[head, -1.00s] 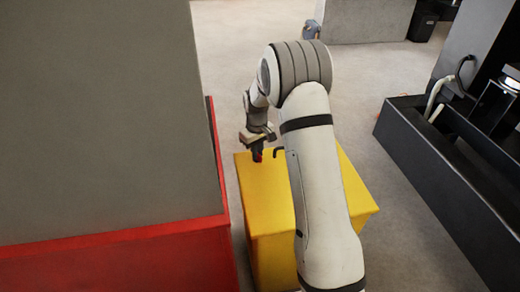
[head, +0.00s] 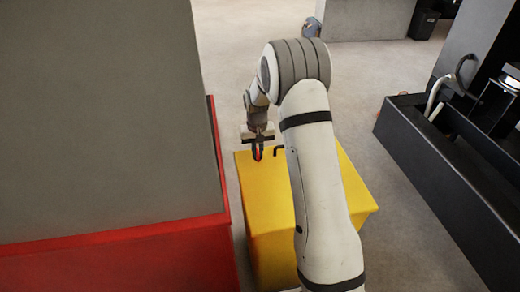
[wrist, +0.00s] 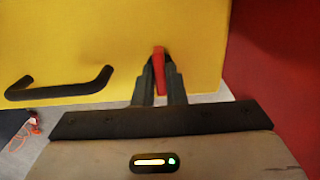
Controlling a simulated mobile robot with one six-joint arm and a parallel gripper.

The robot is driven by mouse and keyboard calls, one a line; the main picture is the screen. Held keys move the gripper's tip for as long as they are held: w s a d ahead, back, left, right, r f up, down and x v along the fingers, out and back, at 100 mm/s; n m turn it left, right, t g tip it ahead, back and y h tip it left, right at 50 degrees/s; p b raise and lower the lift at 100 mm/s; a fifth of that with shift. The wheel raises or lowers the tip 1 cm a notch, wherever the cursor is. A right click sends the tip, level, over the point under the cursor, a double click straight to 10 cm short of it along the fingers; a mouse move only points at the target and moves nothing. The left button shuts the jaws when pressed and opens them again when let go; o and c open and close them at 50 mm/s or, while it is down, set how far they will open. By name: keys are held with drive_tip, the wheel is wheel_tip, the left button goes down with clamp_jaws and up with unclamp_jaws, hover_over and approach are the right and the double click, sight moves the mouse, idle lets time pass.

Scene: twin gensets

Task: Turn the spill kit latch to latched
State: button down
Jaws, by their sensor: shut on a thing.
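The spill kit is a yellow box (head: 262,205) below my arm, and its face also shows in the wrist view (wrist: 110,35). Its latch is a short red lever (wrist: 159,72), seen lengthwise between my fingers in the wrist view and as a small red piece in the head view (head: 258,153). My gripper (wrist: 158,68) is shut on the red lever, with a dark finger on each side. In the head view my gripper (head: 257,154) is at the box's far left part. The fingers partly hide the lever, and its pivot is not clear.
A black bar handle (wrist: 62,86) stands out from the box beside the latch. A red-based grey block (head: 110,235) is close on the left. A black open-topped trough (head: 450,165) lies to the right. Clear floor (head: 235,50) lies beyond the box.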

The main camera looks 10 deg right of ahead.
drive_tip(key=shift+w+r, duration=0.2)
drive_tip(key=c, duration=1.8)
unclamp_jaws()
drive_tip(key=o, duration=0.3)
drive_tip(key=shift+s+f, duration=0.1)
drive_tip(key=shift+f, duration=0.05)
wheel_tip(320, 180, up, 8)
drive_tip(key=shift+f+p, duration=0.2)
drive_tip(key=shift+p, duration=0.3)
drive_tip(key=shift+r, duration=0.15)
